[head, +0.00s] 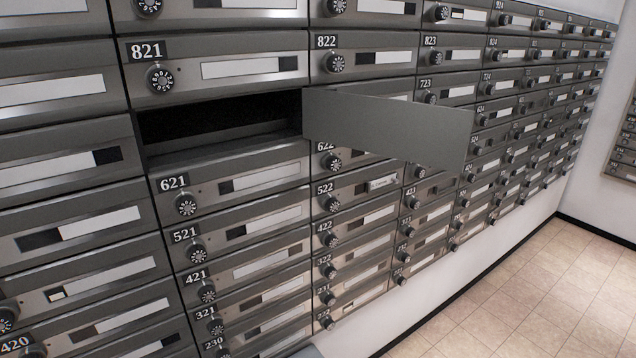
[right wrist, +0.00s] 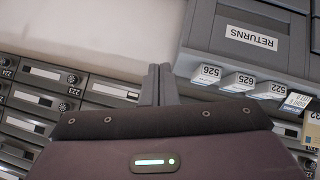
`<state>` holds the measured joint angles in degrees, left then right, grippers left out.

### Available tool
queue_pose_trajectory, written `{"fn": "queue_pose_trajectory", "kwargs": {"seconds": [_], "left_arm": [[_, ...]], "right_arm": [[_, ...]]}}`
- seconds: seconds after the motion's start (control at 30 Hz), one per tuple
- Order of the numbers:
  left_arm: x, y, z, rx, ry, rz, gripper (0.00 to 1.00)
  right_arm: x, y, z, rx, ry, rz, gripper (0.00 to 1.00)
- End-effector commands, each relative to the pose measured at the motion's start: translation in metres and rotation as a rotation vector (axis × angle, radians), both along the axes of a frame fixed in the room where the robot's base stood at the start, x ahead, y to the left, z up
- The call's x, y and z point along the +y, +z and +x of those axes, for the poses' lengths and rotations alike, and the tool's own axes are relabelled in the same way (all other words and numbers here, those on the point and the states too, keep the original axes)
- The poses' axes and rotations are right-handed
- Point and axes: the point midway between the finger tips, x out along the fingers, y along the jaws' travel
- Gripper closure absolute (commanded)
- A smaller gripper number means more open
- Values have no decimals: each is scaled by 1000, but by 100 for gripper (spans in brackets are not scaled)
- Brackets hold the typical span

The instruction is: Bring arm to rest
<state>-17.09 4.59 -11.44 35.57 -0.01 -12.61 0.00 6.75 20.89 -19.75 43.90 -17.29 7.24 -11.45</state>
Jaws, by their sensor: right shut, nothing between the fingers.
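My right gripper (right wrist: 159,85) shows in the right wrist view. Its two dark fingers are together with nothing between them. It points toward a pale wall, with mailboxes to its left and a grey returns unit to its right. Neither gripper shows in the head view, so my left gripper is out of sight. In the head view, one mailbox compartment (head: 215,125) between 821 and 621 is open and dark inside. Its grey door (head: 390,125) is swung out to the right.
Rows of shut mailboxes (head: 255,180) with dial locks fill the wall. Tiled floor (head: 540,290) is clear at the lower right. In the right wrist view, a grey unit (right wrist: 265,70) marked RETURNS has several numbered tabs (right wrist: 240,82) below it. The open door juts out from the wall.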

Motion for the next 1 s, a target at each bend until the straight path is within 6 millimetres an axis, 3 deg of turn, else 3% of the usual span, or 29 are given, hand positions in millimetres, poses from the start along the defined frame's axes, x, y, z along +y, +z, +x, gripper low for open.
{"fn": "queue_pose_trajectory", "kwargs": {"seconds": [0.03,0.2,0.4,0.5,0.6,0.7,1.0], "left_arm": [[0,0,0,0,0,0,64],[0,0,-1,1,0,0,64],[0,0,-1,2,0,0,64],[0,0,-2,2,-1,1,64],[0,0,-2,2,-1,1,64],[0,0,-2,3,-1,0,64],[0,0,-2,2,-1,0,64]], "right_arm": [[5,-27,-34,75,-50,7,100],[16,-96,-145,310,-224,5,100],[31,-145,-280,564,-409,-18,100],[37,-155,-333,658,-478,-34,100],[42,-160,-368,720,-521,-46,100],[45,-162,-386,752,-545,-52,100],[45,-162,-390,759,-551,-55,100]]}}
